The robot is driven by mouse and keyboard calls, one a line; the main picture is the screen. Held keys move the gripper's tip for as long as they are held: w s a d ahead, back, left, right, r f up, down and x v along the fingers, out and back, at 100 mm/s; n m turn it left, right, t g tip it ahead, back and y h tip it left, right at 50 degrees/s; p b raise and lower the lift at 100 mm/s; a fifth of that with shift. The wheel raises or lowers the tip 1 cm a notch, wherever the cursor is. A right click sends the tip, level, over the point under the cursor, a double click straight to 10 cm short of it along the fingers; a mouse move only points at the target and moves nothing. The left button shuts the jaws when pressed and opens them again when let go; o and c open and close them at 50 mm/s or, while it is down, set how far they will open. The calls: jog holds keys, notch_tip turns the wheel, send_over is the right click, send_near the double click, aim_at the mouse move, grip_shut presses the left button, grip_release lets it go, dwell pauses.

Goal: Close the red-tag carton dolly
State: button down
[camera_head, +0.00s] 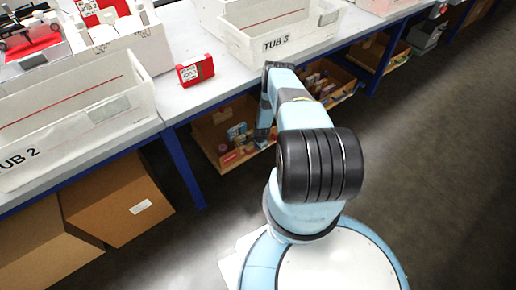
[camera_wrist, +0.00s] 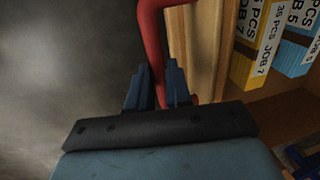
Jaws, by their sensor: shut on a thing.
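In the wrist view, my gripper (camera_wrist: 157,84) is shut on a red handle (camera_wrist: 154,45), which passes between its two dark blue fingers. The handle runs along the wooden edge (camera_wrist: 184,45) of an open carton dolly. In the head view, the wooden carton dolly (camera_head: 207,153) sits low under the bench and sticks out past its front, with small coloured boxes inside. My arm reaches down in front of it, and the handle and fingertips are hidden there. I see no red tag clearly.
A blue bench leg (camera_head: 184,168) stands left of the dolly, beside brown cartons (camera_head: 112,205). More open trays (camera_head: 385,62) lie under the bench to the right. White tubs (camera_head: 75,130) and a red box (camera_head: 195,71) stand on the bench. The grey floor (camera_head: 440,150) at right is clear.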

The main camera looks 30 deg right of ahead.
jog(key=shift+w+r, duration=0.2)
jog(key=shift+w, duration=0.35)
jog(key=c, duration=1.3)
grip_release()
jog(key=shift+a, duration=0.1)
jog(key=shift+o, duration=1.2)
jog(key=shift+s+f, duration=0.1)
jog(key=shift+s, duration=0.1)
